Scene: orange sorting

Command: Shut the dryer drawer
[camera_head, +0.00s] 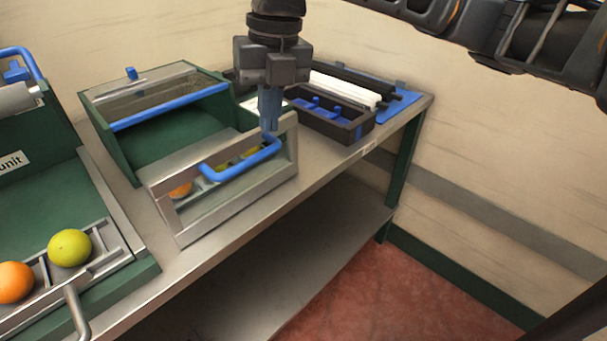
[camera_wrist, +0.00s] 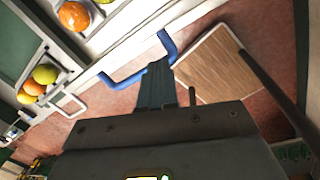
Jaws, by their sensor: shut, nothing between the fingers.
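The dryer is a green box (camera_head: 122,148) with a clear lid and a blue-edged front. Its drawer (camera_head: 187,228) stands pulled out toward the front of the bench, with a grey-framed clear front panel and a blue handle (camera_head: 236,171). An orange fruit (camera_head: 181,190) and yellow-green fruit show inside the drawer. My gripper (camera_head: 270,127) points down with its fingers shut and empty, at the right end of the handle. In the wrist view the fingers (camera_wrist: 158,75) overlap the blue handle (camera_wrist: 122,80) and hide part of it; I cannot tell whether they touch.
At the left, a green unit holds an orange (camera_head: 14,282) and a yellow-green fruit (camera_head: 70,247) on a grey rack. A dark tray (camera_head: 335,128) with blue parts and a white roller sits right of the dryer. The bench's front edge is close to the drawer.

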